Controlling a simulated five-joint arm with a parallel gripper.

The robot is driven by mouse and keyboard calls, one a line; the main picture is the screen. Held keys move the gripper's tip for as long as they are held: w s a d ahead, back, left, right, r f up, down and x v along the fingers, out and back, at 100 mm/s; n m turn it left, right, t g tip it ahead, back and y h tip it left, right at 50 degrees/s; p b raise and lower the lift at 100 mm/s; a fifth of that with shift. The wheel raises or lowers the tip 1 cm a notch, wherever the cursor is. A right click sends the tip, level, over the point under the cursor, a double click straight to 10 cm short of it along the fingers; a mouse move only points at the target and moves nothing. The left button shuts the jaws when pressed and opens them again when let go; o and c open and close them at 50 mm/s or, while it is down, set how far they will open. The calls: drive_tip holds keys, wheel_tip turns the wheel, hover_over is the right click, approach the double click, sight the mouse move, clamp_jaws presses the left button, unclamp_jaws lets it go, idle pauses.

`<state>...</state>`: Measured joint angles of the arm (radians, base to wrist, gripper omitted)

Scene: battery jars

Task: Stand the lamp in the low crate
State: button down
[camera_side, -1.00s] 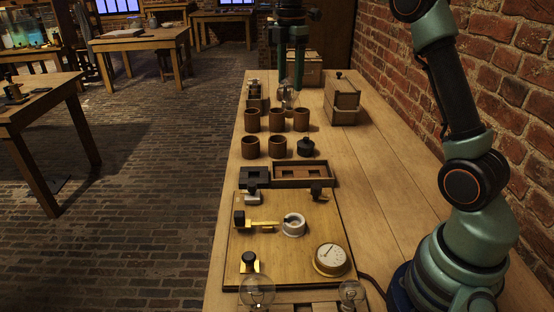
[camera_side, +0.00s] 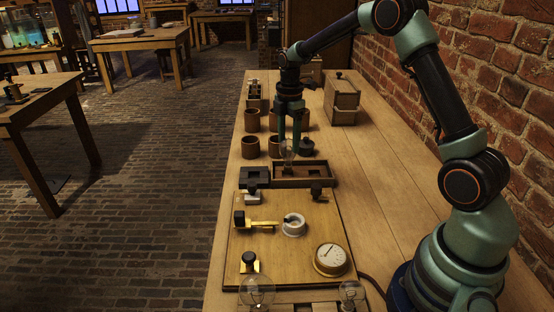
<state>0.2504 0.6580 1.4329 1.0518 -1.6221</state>
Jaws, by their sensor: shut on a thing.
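My gripper (camera_side: 289,138) points down and is shut on a clear glass lamp (camera_side: 287,151). The lamp hangs upright between the fingertips, just behind or above the back edge of the low crate. The low crate (camera_side: 310,184) is a shallow dark wooden box with compartments, at the back edge of the wooden board. The lamp's lower end overlaps the crate's left part in this view, and I cannot tell whether it touches it.
Brown jars (camera_side: 249,147) stand behind the crate, with a black lidded piece (camera_side: 306,147) at right. A black block (camera_side: 254,174) sits left of the crate. The board carries a gauge (camera_side: 331,260) and a white ring (camera_side: 293,224). Two more bulbs (camera_side: 257,291) stand in front.

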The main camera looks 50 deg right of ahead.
drive_tip(key=shift+f, duration=1.1)
drive_tip(key=shift+f, duration=0.2)
drive_tip(key=shift+c, duration=0.4)
unclamp_jaws()
drive_tip(key=shift+r, duration=0.1)
wheel_tip(320, 180, up, 12)
drive_tip(key=shift+f, duration=0.25)
drive_tip(key=s+a+r+m+t, duration=0.3)
drive_tip(key=s+a+r+m, duration=0.4)
drive_tip(key=s+r+m, duration=0.15)
drive_tip(key=s+a+f+m+t, duration=0.2)
drive_tip(key=s+a+m, duration=0.3)
drive_tip(key=s, duration=0.5)
drive_tip(key=shift+s+f+m+t, duration=0.3)
drive_tip(key=shift+f+m, duration=0.55)
drive_tip(key=shift+m, duration=0.3)
